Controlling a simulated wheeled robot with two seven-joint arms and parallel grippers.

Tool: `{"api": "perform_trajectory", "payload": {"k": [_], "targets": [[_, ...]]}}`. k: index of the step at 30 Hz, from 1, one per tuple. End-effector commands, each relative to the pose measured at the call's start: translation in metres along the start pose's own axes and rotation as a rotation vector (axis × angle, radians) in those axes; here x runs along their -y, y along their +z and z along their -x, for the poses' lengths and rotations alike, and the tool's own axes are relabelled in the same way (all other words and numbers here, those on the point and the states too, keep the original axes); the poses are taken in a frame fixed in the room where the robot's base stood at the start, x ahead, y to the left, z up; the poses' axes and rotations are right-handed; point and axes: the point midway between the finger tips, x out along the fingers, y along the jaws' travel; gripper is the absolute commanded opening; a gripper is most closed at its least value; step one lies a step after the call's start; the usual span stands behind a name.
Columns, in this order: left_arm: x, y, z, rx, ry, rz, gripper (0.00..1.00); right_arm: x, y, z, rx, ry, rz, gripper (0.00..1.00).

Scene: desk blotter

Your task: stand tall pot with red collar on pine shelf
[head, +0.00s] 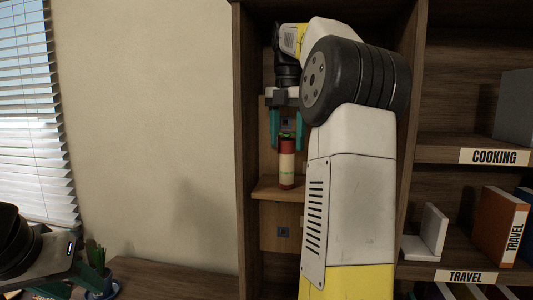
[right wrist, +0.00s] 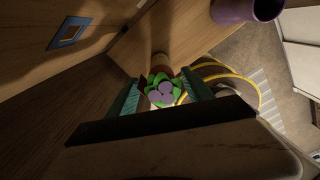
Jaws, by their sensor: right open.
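The tall pot (head: 287,168) is cream with a red collar and stands upright on the pine shelf (head: 266,189) inside the dark bookcase. In the right wrist view its top shows green leaves and purple blooms (right wrist: 160,92). My right gripper (head: 287,145) points down, open, with its teal fingers on either side of the collar; a gap shows beside the pot. The fingers also flank it in the right wrist view (right wrist: 160,95). My left gripper (head: 72,284) is low at the far left, its teal fingers apart, and seems empty.
A potted plant (head: 102,286) stands beside my left gripper on the brown desk (head: 170,280). Dark bookcase walls close in around my right arm. Bookcase shelves to the right hold an orange book (head: 500,228) and a white bookend (head: 430,235). A purple pot (right wrist: 247,8) shows in the right wrist view.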

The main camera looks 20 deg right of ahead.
Motion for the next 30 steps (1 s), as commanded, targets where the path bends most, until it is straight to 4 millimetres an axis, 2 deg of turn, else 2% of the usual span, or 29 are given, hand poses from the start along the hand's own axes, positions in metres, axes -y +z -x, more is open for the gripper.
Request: {"api": "perform_trajectory", "payload": {"k": [6,11,14,17,23,26,30], "targets": [[0.000,0.000,0.000,0.000,0.000,0.000,0.40,0.000,0.000,0.016,0.000,0.000,0.001,0.59],[0.000,0.000,0.000,0.000,0.000,0.000,0.40,0.000,-0.002,0.017,0.002,0.004,-0.016,0.59],[0.000,0.000,0.000,0.000,0.000,0.000,0.40,0.001,-0.011,0.015,0.011,0.024,-0.088,0.59],[0.000,0.000,0.000,0.000,0.000,0.000,0.40,0.003,-0.027,0.009,0.024,0.069,-0.235,0.59],[0.000,0.000,0.000,0.000,0.000,0.000,0.40,0.009,-0.073,-0.017,0.009,0.198,-0.642,0.59],[0.000,0.000,0.000,0.000,0.000,0.000,0.40,0.017,-0.104,-0.040,-0.034,0.276,-0.894,0.59],[0.000,0.000,0.000,0.000,0.000,0.000,0.40,0.032,-0.150,-0.082,-0.150,0.379,-1.275,0.59]]}}
